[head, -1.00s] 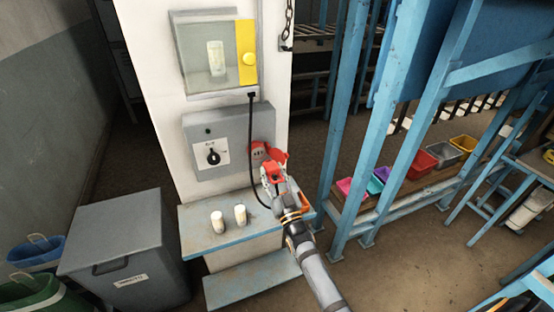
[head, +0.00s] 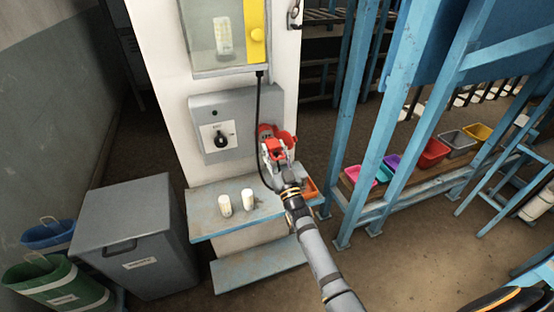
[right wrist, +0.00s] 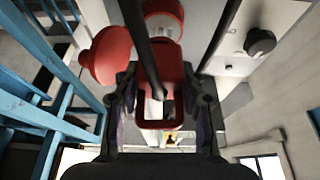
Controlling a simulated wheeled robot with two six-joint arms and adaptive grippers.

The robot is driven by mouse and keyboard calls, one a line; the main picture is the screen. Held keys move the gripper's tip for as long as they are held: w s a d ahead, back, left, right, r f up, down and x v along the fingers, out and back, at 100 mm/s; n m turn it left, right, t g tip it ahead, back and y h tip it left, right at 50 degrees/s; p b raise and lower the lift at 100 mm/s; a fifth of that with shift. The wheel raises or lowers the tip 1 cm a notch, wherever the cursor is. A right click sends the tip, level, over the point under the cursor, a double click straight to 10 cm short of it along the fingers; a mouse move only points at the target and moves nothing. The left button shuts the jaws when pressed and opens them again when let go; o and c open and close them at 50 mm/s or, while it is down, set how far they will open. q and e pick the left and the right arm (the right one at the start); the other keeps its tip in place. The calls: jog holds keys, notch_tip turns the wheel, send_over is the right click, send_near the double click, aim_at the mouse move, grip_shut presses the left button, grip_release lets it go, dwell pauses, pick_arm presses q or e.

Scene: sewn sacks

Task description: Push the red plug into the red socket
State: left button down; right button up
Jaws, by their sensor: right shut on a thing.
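My right gripper (head: 279,166) is shut on the red plug (head: 276,150), its fingers on both sides of it. In the right wrist view the plug (right wrist: 176,73) is a red block with an open loop between the fingers. My left gripper is not in view.
A black cable (head: 258,105) hangs from the cabinet above towards the plug. Two pale cylinders (head: 224,206) stand on the blue ledge (head: 205,222) below. Blue posts (head: 366,150) rise at the right.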

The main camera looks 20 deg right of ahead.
aim_at(271, 144)
jog(key=shift+w+b, duration=0.5)
jog(key=shift+w, duration=0.6)
dwell(0.5)
jog(key=shift+w+b, duration=0.4)
jog(key=shift+w, duration=0.15)
dwell(0.8)
